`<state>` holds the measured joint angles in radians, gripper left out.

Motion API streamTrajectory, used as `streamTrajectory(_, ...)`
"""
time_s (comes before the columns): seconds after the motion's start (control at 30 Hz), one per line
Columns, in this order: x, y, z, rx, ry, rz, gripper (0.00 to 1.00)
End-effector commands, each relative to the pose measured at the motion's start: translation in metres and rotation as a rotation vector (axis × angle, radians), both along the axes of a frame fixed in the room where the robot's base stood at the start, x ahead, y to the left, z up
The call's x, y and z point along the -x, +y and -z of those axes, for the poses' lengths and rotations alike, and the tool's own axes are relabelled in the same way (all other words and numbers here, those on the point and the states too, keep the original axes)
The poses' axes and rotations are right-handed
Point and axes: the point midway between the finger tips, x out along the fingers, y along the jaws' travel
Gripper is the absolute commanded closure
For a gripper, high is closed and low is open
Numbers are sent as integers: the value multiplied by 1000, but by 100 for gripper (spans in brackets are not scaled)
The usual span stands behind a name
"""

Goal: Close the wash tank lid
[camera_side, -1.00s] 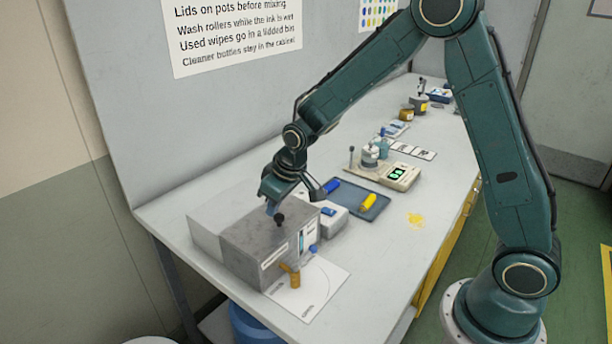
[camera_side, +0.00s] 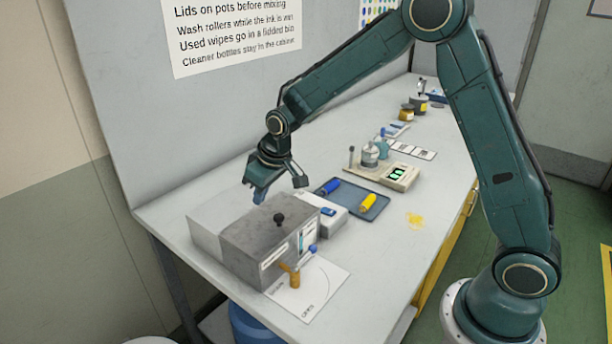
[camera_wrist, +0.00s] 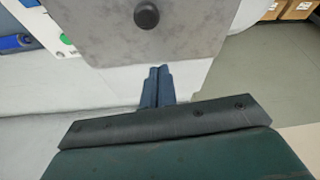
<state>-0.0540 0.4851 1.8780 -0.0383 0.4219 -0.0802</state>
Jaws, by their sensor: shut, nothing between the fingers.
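The wash tank (camera_side: 243,258) is a grey box at the near left end of the bench, with labels, an orange-brown tap and a blue knob at its front. Its grey lid (camera_side: 252,226) lies flat across the top, with a black round knob (camera_side: 279,218) upright on it. In the wrist view the lid (camera_wrist: 110,22) and its knob (camera_wrist: 146,15) are at the top, partly cut off. My gripper (camera_side: 260,198) is above and behind the knob, apart from it. In the wrist view its fingers (camera_wrist: 157,73) are together and empty.
A light grey box part (camera_side: 205,218) adjoins the tank on the left. A white sheet (camera_side: 325,287) lies before the tank. The wall is close behind.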

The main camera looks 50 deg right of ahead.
Motion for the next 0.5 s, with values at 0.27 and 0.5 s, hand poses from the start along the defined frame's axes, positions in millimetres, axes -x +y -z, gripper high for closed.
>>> streamTrajectory(0.27, 13, -2, -37, -1, -5, 0, 100)
streamTrajectory(0.5, 24, -4, -67, -1, -5, 0, 100)
